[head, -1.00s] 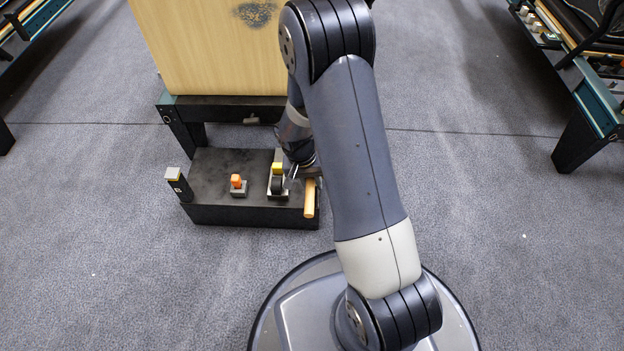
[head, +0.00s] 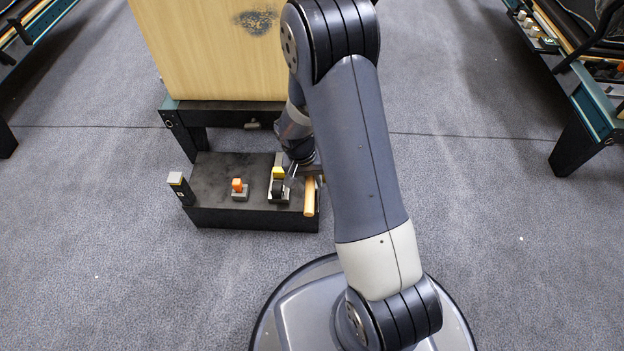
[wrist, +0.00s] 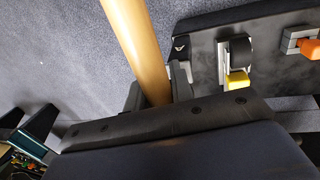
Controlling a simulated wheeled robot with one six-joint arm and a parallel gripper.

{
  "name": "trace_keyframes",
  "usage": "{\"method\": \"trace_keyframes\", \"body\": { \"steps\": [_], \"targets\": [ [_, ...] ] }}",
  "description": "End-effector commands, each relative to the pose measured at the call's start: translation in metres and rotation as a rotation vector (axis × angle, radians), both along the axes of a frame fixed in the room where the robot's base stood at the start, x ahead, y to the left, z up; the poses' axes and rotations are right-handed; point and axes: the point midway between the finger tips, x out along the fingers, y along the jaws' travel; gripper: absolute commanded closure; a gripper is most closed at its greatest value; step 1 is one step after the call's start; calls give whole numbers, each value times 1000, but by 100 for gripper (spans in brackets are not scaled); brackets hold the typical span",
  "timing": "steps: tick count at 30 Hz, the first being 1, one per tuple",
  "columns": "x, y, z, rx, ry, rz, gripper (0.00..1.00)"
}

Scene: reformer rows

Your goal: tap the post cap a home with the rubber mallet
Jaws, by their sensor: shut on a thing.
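The rubber mallet shows as a pale wooden handle (head: 309,198) at the right end of the black bench box; it fills the upper middle of the wrist view (wrist: 136,45). My gripper (wrist: 158,92) has its fingers on both sides of this handle and is shut on it. In the head view my gripper (head: 312,170) is partly covered by my arm. The mallet's head is hidden. A light grey cap (head: 175,178) sits on a short black post at the box's left corner, with a yellow band under it. It looks like post cap a; no letter is readable.
On the black box (head: 225,168) stand an orange knob on a grey bracket (head: 238,188) and a black roller with a yellow part (head: 278,173). A reformer frame with a tall wooden board (head: 210,50) stands behind.

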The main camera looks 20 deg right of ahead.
Motion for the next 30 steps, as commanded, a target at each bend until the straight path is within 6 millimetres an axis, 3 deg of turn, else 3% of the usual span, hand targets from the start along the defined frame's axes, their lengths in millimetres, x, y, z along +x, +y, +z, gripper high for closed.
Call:
{"method": "trace_keyframes", "body": {
  "steps": [11,22,30],
  "targets": [
    [1,0,0,3,6,0,100],
    [1,0,-56,3,7,1,100],
    [1,0,-42,3,5,0,100]
  ]
}}
